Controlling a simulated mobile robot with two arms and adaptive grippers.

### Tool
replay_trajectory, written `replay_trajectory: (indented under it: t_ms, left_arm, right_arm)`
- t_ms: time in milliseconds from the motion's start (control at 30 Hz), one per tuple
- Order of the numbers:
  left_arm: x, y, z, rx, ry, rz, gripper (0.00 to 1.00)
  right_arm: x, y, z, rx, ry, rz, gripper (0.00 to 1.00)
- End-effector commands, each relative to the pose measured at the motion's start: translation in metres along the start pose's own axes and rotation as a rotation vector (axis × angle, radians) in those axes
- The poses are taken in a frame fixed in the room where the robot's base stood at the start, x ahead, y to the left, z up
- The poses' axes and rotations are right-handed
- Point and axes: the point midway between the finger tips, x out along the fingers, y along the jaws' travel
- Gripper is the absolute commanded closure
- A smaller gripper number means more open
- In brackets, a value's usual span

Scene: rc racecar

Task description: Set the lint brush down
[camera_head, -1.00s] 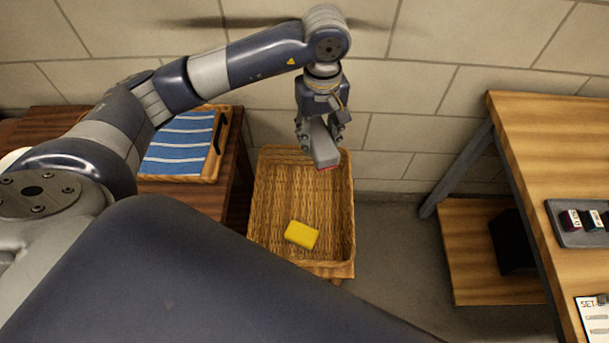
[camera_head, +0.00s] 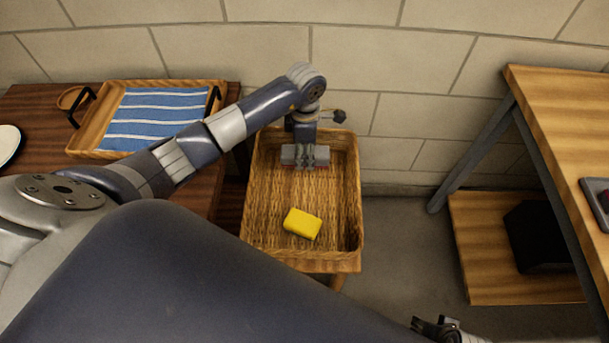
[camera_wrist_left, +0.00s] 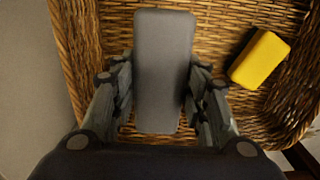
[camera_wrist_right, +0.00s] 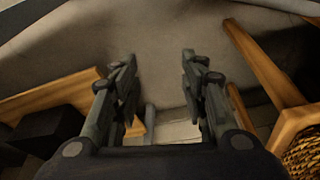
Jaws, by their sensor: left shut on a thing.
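The lint brush (camera_head: 291,155) is a grey block with a hint of red at its underside. My left gripper (camera_head: 305,146) is shut on it, inside the back part of the wicker basket (camera_head: 352,225). In the left wrist view the brush (camera_wrist_left: 165,70) lies between the two fingers (camera_wrist_left: 160,85), its long side pointing away from the wrist. I cannot tell whether its underside touches the basket floor. My right gripper (camera_wrist_right: 158,75) is open and empty, away from the basket; part of it shows at the bottom of the head view (camera_head: 440,328).
A yellow sponge-like block (camera_head: 302,224) lies in the front part of the basket. A dark table with a wooden tray (camera_head: 90,137) and blue striped cloth (camera_head: 150,120) stands left. A wooden workbench (camera_head: 565,120) stands right. Basket floor around the sponge is clear.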

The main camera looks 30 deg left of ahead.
Motion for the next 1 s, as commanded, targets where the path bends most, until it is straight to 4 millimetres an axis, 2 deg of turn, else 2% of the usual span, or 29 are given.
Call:
replay_trajectory:
  t_ms: [33,100,333,533,667,1000]
  left_arm:
    - [0.014,-0.002,0.0,-0.001,0.0,-0.005,0.83]
    - [0.026,-0.002,0.0,0.0,0.0,-0.005,0.83]
    - [0.048,-0.001,0.0,0.002,-0.001,-0.003,0.83]
    - [0.076,-0.001,0.001,0.003,-0.001,-0.002,0.83]
    - [0.083,-0.001,0.0,0.003,0.0,-0.001,0.83]
    - [0.084,0.0,0.0,0.004,0.0,0.0,0.83]
  right_arm:
    - [-0.005,0.001,-0.002,0.001,0.006,0.001,0.6]
    - [-0.013,0.001,-0.005,0.001,0.011,0.002,0.6]
    - [-0.03,0.002,-0.009,0.002,0.019,0.003,0.6]
    - [-0.052,0.003,-0.012,0.004,0.031,0.005,0.6]
    - [-0.06,0.003,-0.013,0.004,0.033,0.006,0.6]
    - [-0.063,0.003,-0.013,0.005,0.033,0.006,0.6]
